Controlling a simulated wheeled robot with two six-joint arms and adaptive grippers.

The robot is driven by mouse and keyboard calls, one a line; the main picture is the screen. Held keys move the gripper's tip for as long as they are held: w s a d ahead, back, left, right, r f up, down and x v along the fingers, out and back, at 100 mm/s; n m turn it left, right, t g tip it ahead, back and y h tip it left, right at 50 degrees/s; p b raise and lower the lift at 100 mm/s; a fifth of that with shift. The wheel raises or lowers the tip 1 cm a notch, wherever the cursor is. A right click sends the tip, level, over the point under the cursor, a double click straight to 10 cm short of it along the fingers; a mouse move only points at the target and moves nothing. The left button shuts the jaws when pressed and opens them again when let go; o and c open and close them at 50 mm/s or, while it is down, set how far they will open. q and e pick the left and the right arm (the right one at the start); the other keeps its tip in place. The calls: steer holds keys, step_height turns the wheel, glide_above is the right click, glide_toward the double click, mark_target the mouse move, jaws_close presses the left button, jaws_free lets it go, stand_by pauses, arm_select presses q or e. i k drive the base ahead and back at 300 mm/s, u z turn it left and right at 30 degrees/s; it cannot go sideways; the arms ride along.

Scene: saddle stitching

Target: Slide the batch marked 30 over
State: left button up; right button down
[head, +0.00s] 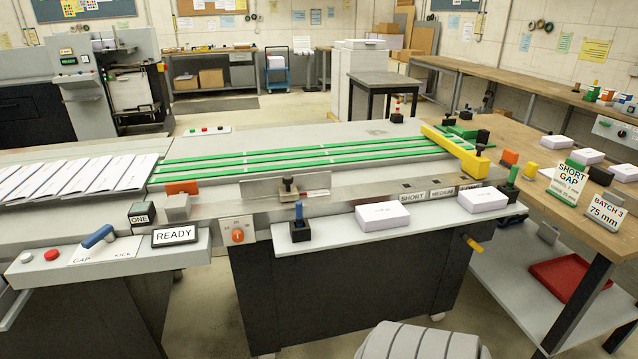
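Two white blocks or stacks sit on the narrow shelf along the machine's front: one in the middle (384,216) and one farther right (482,200). Their markings are too small to read. More white blocks lie on the wooden bench at the right: a far one (554,142), a middle one (588,156) and a near one (624,173). I cannot read a 30 on any of them. A sign on the bench (606,212) reads BATCH 3, 75 mm. Neither of my grippers is in view.
Green belts (300,154) run along the machine, with white booklets (80,180) at left and a yellow bar (455,151) at right. A SHORT GAP card (568,184), an orange dial (238,236), a blue lever (98,236) and a READY sign (175,236) also show.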

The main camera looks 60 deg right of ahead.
mark_target(388, 214)
steer(key=z, duration=0.4)
steer(key=i, duration=0.65)
steer(key=z, duration=0.65)
